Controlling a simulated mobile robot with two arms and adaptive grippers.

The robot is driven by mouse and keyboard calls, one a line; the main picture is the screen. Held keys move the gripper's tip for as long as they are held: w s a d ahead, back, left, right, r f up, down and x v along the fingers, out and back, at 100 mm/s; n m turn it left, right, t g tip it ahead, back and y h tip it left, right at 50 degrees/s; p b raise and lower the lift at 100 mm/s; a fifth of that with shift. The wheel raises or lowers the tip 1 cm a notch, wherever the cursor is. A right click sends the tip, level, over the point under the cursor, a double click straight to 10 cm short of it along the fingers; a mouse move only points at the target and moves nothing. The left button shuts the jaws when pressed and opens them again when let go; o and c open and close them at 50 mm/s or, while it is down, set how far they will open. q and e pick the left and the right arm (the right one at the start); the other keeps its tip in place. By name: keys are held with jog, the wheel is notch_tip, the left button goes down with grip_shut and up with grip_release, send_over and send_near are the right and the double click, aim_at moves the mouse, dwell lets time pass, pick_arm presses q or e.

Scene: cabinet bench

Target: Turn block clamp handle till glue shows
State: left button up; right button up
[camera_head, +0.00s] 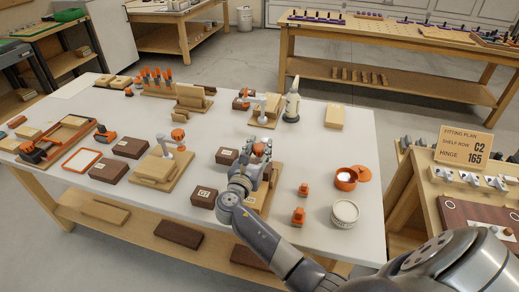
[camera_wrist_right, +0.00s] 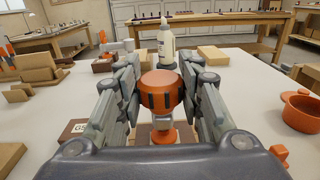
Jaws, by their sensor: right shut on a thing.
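My right gripper (camera_head: 258,152) reaches over the front clamp station, whose wooden base (camera_head: 266,195) is partly hidden behind my arm. In the right wrist view, the orange clamp handle (camera_wrist_right: 161,92) is between the two fingers, and the gripper is shut on it. An orange foot (camera_wrist_right: 164,135) shows below the handle. I cannot see any glue at the block joint; my gripper covers that area. A second clamp with an orange handle (camera_head: 178,135) stands left on a wooden base. A third clamp (camera_head: 263,108) stands farther back. My left gripper is not in view.
A white glue bottle (camera_head: 291,103) stands behind the clamp. Dark labelled blocks (camera_head: 203,196) lie to its left. Orange pieces (camera_head: 298,216), an orange pot (camera_head: 346,178) and a white round tub (camera_head: 344,213) stand to the right. A sign (camera_head: 464,147) stands on the right bench.

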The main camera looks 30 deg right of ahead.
aim_at(254, 151)
jog(key=m+g+h+b, duration=0.1)
jog(key=m+g+h, duration=0.1)
jog(key=g, duration=0.1)
jog(key=shift+w+m, duration=0.1)
jog(key=shift+m, duration=0.3)
jog(key=shift+m+g+h+b, duration=0.7)
jog(key=shift+m+g+b, duration=0.6)
jog(key=shift+g, duration=1)
jog(key=o, duration=1.1)
jog(key=shift+a, duration=0.15)
jog(key=shift+s+a, duration=0.25)
jog(key=shift+a, duration=0.9)
jog(key=shift+s+a, duration=0.25)
jog(key=shift+a, duration=0.95)
jog(key=shift+s+a, duration=0.25)
jog(key=shift+a, duration=0.9)
